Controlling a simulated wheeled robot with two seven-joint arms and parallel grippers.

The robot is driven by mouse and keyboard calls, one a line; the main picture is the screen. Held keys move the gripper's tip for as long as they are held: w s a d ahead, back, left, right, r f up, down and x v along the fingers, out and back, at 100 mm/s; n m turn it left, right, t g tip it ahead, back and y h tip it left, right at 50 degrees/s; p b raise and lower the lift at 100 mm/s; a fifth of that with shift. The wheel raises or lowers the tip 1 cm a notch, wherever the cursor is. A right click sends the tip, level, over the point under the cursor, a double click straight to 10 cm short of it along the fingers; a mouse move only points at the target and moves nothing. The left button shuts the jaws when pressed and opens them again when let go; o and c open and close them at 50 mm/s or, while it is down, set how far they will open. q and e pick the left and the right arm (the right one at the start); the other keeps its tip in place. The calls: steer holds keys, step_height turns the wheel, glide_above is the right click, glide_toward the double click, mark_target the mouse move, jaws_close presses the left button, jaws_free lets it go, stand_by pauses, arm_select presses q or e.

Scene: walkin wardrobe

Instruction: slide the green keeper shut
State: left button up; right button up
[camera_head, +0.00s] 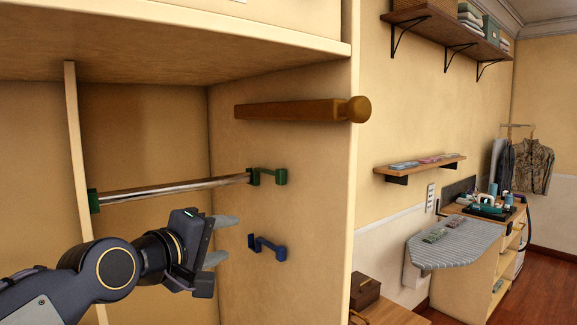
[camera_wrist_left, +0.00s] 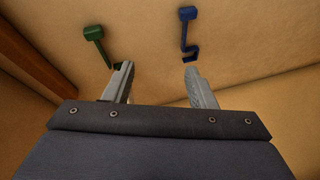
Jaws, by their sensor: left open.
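The green keeper (camera_head: 268,174) is on the right side panel of the wardrobe; it has a block at each end of a short arm. The metal rail (camera_head: 170,188) runs from a green bracket (camera_head: 93,201) on the left upright to the keeper's left end. I cannot tell how the rail end sits in it. My left gripper (camera_head: 226,239) is open and empty, below and left of the keeper and apart from it. In the left wrist view the green keeper (camera_wrist_left: 94,34) lies beyond the left finger of my gripper (camera_wrist_left: 158,72). My right gripper is not in view.
A blue keeper (camera_head: 267,247) is below the green one, close to my gripper; it also shows in the left wrist view (camera_wrist_left: 188,30). A wooden bar (camera_head: 290,110) with a round knob juts out above. The upright (camera_head: 78,150) stands at left.

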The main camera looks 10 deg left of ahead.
arm_select(q)
steer(key=n+t+h, duration=0.1)
steer(key=n+t, duration=0.1)
glide_toward(269, 173)
steer(key=p+x, duration=0.1)
steer(key=x, duration=0.1)
steer(key=d+p+x, duration=0.1)
steer(key=x, duration=0.2)
steer(key=p+x, duration=0.2)
steer(key=shift+s+d+f, duration=0.15)
steer(key=shift+d+f, duration=0.05)
steer(key=shift+d, duration=0.15)
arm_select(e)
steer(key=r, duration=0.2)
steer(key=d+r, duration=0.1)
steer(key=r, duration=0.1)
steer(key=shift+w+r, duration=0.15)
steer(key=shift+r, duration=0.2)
